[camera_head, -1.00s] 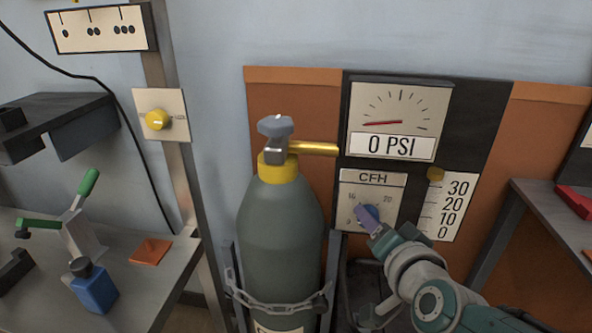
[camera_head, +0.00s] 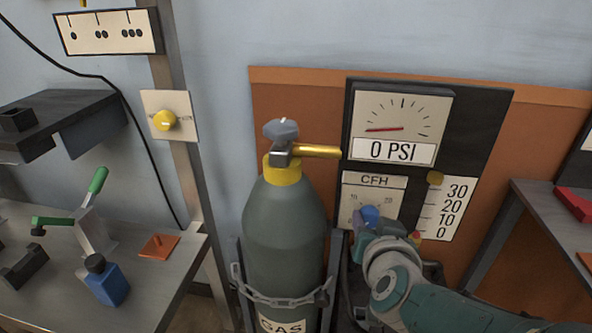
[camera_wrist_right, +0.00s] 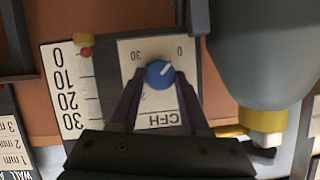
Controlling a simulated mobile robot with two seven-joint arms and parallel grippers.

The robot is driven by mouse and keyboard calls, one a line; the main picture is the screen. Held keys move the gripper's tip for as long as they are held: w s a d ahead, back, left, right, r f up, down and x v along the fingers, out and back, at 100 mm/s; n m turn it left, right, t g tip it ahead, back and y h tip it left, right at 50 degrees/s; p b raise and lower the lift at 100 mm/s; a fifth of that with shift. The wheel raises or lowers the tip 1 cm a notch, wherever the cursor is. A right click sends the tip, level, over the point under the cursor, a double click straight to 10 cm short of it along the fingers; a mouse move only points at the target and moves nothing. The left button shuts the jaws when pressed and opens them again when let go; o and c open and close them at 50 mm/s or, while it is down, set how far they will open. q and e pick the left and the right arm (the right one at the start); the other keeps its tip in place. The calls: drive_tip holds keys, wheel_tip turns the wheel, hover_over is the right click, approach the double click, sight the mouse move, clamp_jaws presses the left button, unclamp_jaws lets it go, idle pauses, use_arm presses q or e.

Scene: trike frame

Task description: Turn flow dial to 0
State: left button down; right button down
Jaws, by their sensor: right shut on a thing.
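The flow dial is a blue round knob (camera_head: 370,215) on the white CFH plate (camera_head: 386,184), right of the gas cylinder. In the right wrist view the dial (camera_wrist_right: 160,74) has a white pointer mark aimed up and right, towards the printed 0. My right gripper (camera_head: 362,222) comes from below right and covers part of the plate in the head view. Its dark fingers (camera_wrist_right: 158,82) are shut on the dial, one on each side. My left gripper is not in view.
The grey gas cylinder (camera_head: 284,225) with a yellow outlet stands chained left of the dial. A gauge (camera_head: 402,125) reading 0 PSI is above. The flow scale (camera_head: 455,210) stands right; in the wrist view a red ball (camera_wrist_right: 86,52) sits by its 0. Benches flank both sides.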

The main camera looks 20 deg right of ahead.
idle(0.3)
drive_tip(key=shift+c, duration=1.9)
unclamp_jaws()
drive_tip(key=shift+s+r+p, duration=0.15)
drive_tip(key=shift+p, duration=0.15)
drive_tip(key=p+v, duration=0.7)
drive_tip(key=v, duration=0.2)
drive_tip(key=shift+s+a, duration=0.2)
drive_tip(key=shift+r, duration=0.15)
